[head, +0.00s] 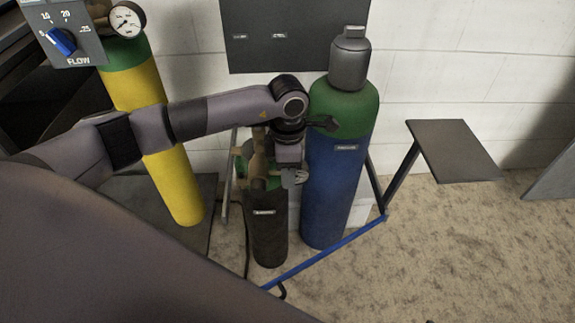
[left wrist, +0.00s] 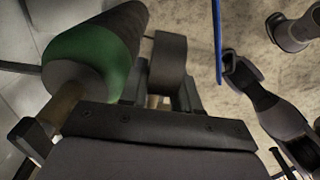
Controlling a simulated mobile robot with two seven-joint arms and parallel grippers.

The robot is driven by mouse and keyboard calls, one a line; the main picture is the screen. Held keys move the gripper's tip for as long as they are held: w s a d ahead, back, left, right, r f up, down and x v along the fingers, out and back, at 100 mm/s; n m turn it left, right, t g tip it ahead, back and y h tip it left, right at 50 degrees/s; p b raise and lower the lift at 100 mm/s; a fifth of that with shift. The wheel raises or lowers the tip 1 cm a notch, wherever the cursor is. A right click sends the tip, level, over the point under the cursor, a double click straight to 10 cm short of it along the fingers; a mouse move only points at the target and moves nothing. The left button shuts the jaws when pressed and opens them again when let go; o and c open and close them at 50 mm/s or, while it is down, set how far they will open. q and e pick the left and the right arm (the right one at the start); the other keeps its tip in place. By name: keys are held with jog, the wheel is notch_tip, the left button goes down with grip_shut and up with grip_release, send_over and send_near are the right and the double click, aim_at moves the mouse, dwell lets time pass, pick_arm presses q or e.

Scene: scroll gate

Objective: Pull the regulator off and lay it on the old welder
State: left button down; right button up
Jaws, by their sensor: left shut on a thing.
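My left arm reaches in from the left of the head view. Its gripper (head: 289,176) is at the top of the short black cylinder (head: 268,228), beside the taller blue cylinder (head: 337,185). It is shut on what appears to be the regulator, which is mostly hidden by the gripper. In the left wrist view, a green cylinder shoulder (left wrist: 92,60) with a brownish neck lies close to one finger. I cannot tell whether the regulator is still seated on the valve. I cannot tell which thing is the old welder. My right gripper is not identifiable.
A yellow cylinder (head: 166,165) with a round gauge (head: 127,21) stands at the left, near a panel marked FLOW (head: 68,35). A blue rail (head: 325,253) runs low around the cylinders. A flat dark plate (head: 452,150) stands at right. Carpet at lower right is clear.

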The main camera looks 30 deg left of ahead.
pick_arm(q)
jog(key=shift+s+d+r+p, duration=0.1)
jog(key=shift+s+d+p, duration=0.4)
jog(key=shift+s, duration=0.3)
